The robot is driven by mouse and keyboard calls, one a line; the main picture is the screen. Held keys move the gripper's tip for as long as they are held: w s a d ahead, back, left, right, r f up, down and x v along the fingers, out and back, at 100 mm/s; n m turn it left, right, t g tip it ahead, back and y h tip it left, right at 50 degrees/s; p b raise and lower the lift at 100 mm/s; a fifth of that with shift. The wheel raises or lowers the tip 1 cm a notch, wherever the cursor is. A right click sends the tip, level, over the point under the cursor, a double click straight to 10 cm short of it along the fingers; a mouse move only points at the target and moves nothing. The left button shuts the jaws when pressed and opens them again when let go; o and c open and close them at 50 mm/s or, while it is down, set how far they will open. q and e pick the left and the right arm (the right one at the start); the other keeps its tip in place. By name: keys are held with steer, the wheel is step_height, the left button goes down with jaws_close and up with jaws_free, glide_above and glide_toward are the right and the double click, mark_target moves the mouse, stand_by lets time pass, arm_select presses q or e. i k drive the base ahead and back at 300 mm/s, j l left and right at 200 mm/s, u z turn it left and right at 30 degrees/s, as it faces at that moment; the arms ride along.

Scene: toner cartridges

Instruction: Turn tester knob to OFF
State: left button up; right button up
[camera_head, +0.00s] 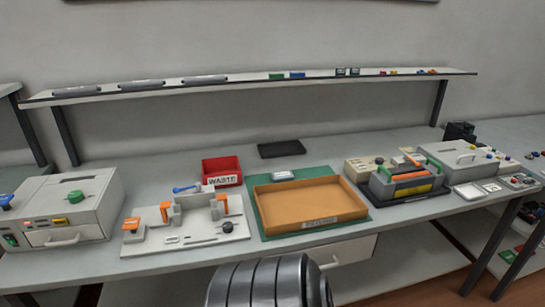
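A grey box-shaped machine (75,210) stands at the left end of the bench. I cannot tell which one is the tester, and no OFF marking is readable. Neither of my grippers is in view.
A shelf (240,83) runs above. A black pad (281,149) lies behind.

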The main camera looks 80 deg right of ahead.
mark_target(379, 161)
steer(key=l+z, duration=0.1)
steer(key=z, duration=3.3)
